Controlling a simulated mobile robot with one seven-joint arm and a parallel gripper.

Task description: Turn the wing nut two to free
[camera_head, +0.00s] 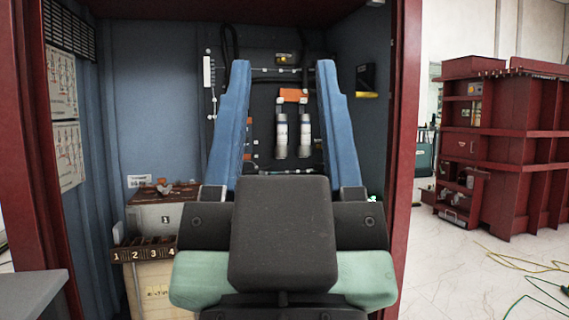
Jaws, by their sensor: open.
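My gripper (283,68) fills the middle of the camera_head view, with its two long blue fingers wide apart and nothing between them. The fingers point into an open dark red cabinet, toward its back panel (263,105). I cannot make out wing nut two for certain. Small brownish pieces (165,188) lie on top of a box (150,216) marked 1, left of my gripper and apart from it; their shape is too small to tell. The gripper body hides the cabinet's lower middle.
Two grey-white cylinders (281,136) and an orange block (293,95) are on the back panel, seen between the fingers. A rack numbered 1 to 4 (147,251) stands at lower left. The red cabinet frame (405,150) bounds the right side. Cables (520,262) lie on the floor outside.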

